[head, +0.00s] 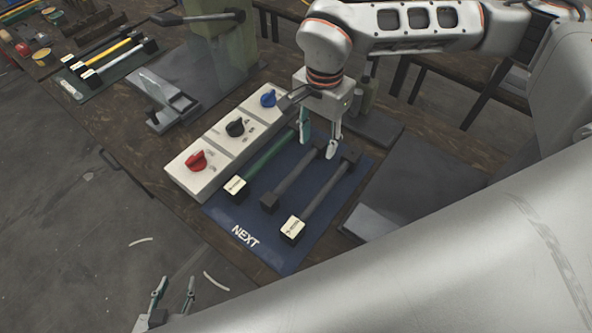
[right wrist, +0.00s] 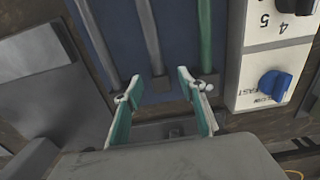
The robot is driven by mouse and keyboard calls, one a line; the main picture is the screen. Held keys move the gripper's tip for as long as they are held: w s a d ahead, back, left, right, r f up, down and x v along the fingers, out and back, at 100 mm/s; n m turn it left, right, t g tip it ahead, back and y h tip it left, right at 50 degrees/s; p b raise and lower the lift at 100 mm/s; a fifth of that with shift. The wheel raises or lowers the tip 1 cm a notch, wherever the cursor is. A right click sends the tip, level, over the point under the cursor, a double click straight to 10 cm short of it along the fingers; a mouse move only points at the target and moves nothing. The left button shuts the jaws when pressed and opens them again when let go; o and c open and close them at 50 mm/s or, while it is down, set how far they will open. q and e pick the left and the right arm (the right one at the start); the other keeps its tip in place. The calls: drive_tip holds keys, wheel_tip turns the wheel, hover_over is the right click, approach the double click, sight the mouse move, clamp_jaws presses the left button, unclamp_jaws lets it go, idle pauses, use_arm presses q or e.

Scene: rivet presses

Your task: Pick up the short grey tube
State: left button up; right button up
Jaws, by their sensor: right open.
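The short grey tube (head: 294,177) lies on the blue mat between a green tube (head: 266,156) and a longer grey tube (head: 324,192). It has dark end blocks, the near one without a label. It also shows in the right wrist view (right wrist: 149,35), running toward the space between my fingers. My right gripper (head: 318,146) is open above the far end of the mat, near the tube's far end block (right wrist: 159,87). I cannot tell its exact height. My left gripper (head: 177,284) is open and empty at the bottom left, away from the mat.
The blue mat (head: 244,236) is marked NEXT. A white control box (head: 219,150) with red, black and blue knobs stands along its left side. A grey plate (head: 415,170) lies to the right. A press (head: 168,105) and another tool mat (head: 105,85) are farther left.

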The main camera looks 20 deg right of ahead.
sight(318, 145)
wheel_tip(318, 145, down, 2)
drive_tip(key=shift+f, duration=0.55)
drive_tip(key=shift+c, duration=0.3)
clamp_jaws()
drive_tip(key=shift+w+r, duration=0.1)
wheel_tip(318, 145, up, 20)
drive_tip(key=p, duration=0.1)
